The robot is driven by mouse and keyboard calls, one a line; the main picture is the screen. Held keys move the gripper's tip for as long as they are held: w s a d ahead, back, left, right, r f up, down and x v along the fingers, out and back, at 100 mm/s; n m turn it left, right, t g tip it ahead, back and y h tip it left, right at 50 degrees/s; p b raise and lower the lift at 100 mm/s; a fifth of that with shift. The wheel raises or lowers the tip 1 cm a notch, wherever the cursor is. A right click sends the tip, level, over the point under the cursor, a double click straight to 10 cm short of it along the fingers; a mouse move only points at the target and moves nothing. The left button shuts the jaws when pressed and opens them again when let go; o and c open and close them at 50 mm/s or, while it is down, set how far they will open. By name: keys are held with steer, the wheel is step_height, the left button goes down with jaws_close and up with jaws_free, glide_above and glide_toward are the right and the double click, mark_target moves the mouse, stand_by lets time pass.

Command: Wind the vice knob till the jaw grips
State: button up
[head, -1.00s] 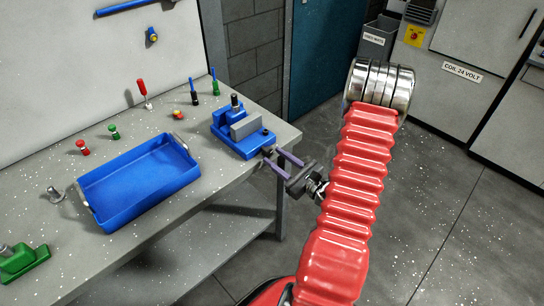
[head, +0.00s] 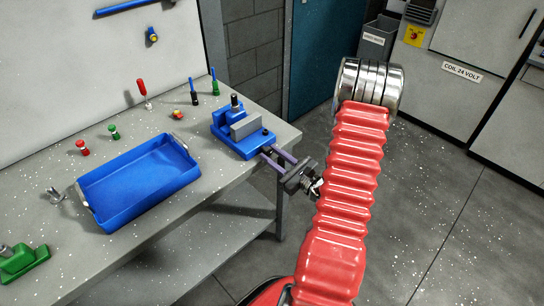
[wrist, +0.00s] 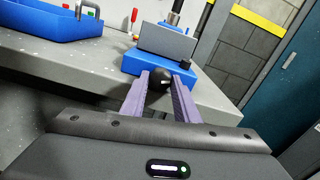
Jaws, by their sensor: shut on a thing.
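The blue vice (head: 228,139) stands on the bench near its right corner, with a grey jaw plate (head: 245,126). It also shows in the wrist view (wrist: 152,66), behind my fingers. A dark upright cylinder (head: 236,101) stands at the vice behind the plate; whether the jaw touches it I cannot tell. My gripper (head: 270,151) reaches in from the right at the vice's front end. In the wrist view its purple fingers are shut on the round black knob (wrist: 159,79), one on each side. The knob is mostly hidden in the head view.
A blue tray (head: 103,220) lies on the grey bench (head: 155,225) left of the vice. Red, green and dark-handled items (head: 142,88) stand behind it. A small metal hook (head: 56,194) and a green block (head: 20,262) are at left. The floor right of the bench is clear.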

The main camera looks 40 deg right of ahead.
steer(key=shift+m, duration=1.5)
steer(key=o, duration=0.8)
steer(key=s, duration=1.3)
steer(key=shift+s+d, duration=0.2)
steer(key=shift+s, duration=0.2)
steer(key=shift+f, duration=0.1)
